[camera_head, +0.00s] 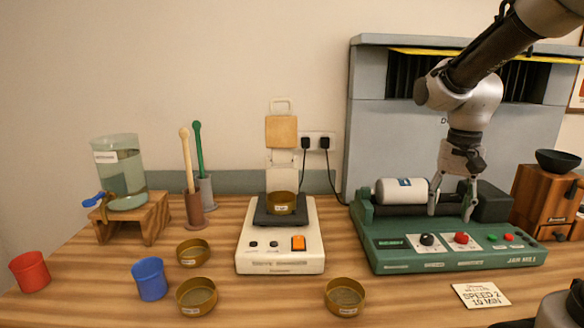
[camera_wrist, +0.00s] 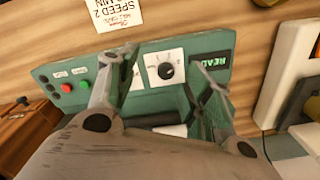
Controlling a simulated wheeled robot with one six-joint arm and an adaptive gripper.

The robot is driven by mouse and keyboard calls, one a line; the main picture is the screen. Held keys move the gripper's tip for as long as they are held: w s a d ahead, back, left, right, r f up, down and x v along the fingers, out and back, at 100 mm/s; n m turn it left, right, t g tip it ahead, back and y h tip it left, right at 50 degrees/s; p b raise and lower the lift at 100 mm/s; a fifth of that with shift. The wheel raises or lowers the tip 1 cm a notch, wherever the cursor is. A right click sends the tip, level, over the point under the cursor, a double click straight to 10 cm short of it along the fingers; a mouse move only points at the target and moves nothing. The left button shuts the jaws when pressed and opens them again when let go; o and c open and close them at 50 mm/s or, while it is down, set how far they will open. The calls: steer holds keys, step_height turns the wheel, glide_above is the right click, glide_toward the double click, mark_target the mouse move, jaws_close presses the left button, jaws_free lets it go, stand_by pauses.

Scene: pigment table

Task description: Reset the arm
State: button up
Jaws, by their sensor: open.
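My gripper (camera_head: 450,206) is open, pointing down over the green jar mill (camera_head: 455,250) at the right of the head view. Its fingers are spread and hang just above the mill, beside the white jar (camera_head: 400,191) lying on the rollers. I see nothing between the fingers. In the wrist view my gripper (camera_wrist: 165,85) is spread over the mill's panel (camera_wrist: 145,70), with a black knob showing between the fingers. Most of the jar is hidden by my gripper there. I cannot tell whether a finger touches the mill.
A white scale (camera_head: 280,252) with a brass dish stands left of the mill. A wooden grinder (camera_head: 540,200) stands close on the right. The grey hood (camera_head: 365,110) is behind. A note card (camera_head: 481,295) lies in front. Cups, dishes and a water jar (camera_head: 122,172) are at the left.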

steer(key=s+r+n+t, duration=0.2)
steer(key=s, duration=0.5)
steer(key=s+d+r+n+t, duration=0.1)
steer(key=s+r+n+t, duration=0.1)
steer(key=s, duration=0.6)
steer(key=shift+r+n, duration=0.15)
steer(key=shift+n, duration=0.55)
steer(key=shift+d, duration=0.1)
